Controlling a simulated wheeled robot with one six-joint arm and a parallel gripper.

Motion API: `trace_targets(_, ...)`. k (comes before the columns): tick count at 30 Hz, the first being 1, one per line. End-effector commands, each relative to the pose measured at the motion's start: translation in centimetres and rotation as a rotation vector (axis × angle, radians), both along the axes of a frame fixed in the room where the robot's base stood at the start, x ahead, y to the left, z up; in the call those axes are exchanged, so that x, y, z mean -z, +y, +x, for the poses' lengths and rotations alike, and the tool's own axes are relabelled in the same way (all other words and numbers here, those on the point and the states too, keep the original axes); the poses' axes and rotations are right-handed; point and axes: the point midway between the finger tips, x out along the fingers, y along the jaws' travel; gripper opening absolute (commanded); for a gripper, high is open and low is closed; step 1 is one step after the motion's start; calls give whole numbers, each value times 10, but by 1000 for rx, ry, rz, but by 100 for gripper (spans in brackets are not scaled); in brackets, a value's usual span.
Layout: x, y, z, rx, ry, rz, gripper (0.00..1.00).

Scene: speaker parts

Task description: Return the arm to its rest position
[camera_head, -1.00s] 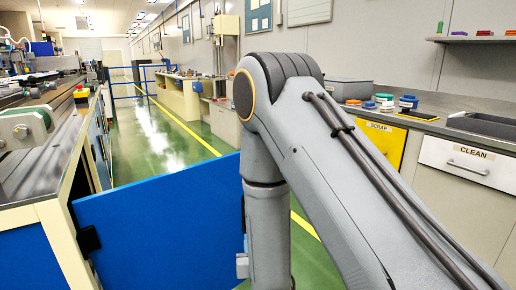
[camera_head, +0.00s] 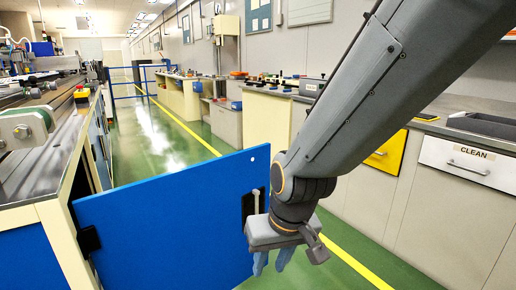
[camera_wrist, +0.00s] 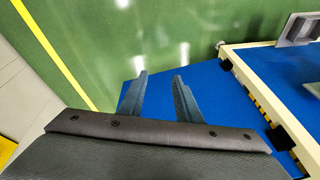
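My gripper (camera_head: 272,266) hangs at the low end of my arm, just right of the free edge of the blue door (camera_head: 165,225) in the head view. Its two fingers point down and stand apart with nothing between them. In the wrist view my gripper (camera_wrist: 161,76) shows the same open gap, with the blue door (camera_wrist: 215,90) below and beyond the fingers. The door stands swung out from the machine; a handle (camera_head: 255,202) on it shows beside my gripper. I cannot tell whether the gripper touches the door.
The machine bench (camera_head: 40,160) with an emergency stop button (camera_head: 81,94) stands on the left. On the right are a yellow drawer (camera_head: 386,155) and a drawer marked CLEAN (camera_head: 468,162) under a counter. Green floor (camera_head: 150,140) lies open down the aisle.

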Motion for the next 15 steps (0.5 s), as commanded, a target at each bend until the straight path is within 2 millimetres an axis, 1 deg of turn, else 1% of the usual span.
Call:
trace_targets(1, -8, -5, -12, -9, 26, -10, 31)
trace_targets(3, -14, -13, -29, -21, 70, -30, 31)
trace_targets(6, -24, -23, -50, -36, 121, -53, 31)
trace_targets(15, -48, -52, -104, -64, 247, -114, 31)
